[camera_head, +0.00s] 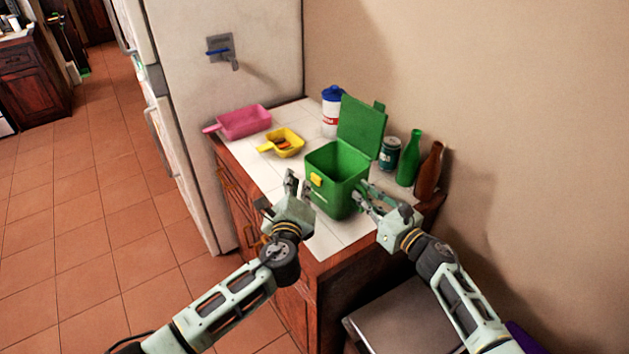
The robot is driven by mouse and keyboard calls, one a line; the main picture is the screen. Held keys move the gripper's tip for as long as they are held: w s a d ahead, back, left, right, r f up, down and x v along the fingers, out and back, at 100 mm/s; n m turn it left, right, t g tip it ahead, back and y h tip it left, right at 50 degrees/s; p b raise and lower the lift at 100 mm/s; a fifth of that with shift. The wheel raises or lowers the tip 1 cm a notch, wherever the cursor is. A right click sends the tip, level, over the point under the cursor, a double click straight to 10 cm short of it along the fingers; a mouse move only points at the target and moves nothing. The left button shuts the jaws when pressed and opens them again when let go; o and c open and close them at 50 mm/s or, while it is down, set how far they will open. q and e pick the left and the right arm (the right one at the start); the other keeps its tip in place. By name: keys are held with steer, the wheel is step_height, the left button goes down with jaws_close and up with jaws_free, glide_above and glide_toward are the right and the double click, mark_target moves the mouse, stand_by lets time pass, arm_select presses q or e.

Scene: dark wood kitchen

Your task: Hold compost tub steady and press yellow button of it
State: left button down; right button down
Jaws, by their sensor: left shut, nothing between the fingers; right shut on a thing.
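The green compost tub (334,200) stands upright on the white tiled counter. Its lid (362,125) is raised open at the back, and the inside shows. The yellow button (316,179) is on the upper part of the tub's front left face. My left gripper (295,181) is shut and empty, just left of the button; whether it touches the tub I cannot tell. My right gripper (361,193) is at the tub's right side, shut on the tub. The exact contact of its fingers is partly hidden.
A pink scoop-like tray (243,122) and a yellow one (285,140) with small items lie left of the tub. A white and blue container (331,112) stands behind. A dark can (389,154), green bottle (409,160) and brown bottle (428,172) stand close on the right, near the wall.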

arm_select(q)
steer(key=shift+s+a, duration=1.65)
steer(key=shift+a, duration=0.2)
arm_select(e)
steer(key=shift+f, duration=0.1)
steer(key=c, duration=1.8)
jaws_free()
steer(key=shift+o, duration=0.2)
